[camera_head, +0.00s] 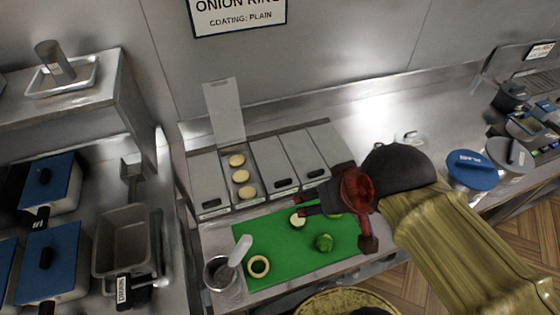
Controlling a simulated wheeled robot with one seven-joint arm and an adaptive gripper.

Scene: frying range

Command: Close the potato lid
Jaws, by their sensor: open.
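The potato lid (224,112) is a grey panel standing upright, hinged at the back of one compartment in a row of metal bins. The open compartment below it holds several round pale slices (240,177). My gripper (305,205) is open, low over the green board in front of the bins, to the right of the open compartment and apart from the lid. Its fingers point left. My gripper and arm hide part of the board and the bins' right front corner.
Neighbouring bin lids (269,164) lie flat. The green board (290,262) carries a pale ring (258,266), a pale round piece and a green vegetable (324,242). Blue-lidded pots (44,261) stand far left.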

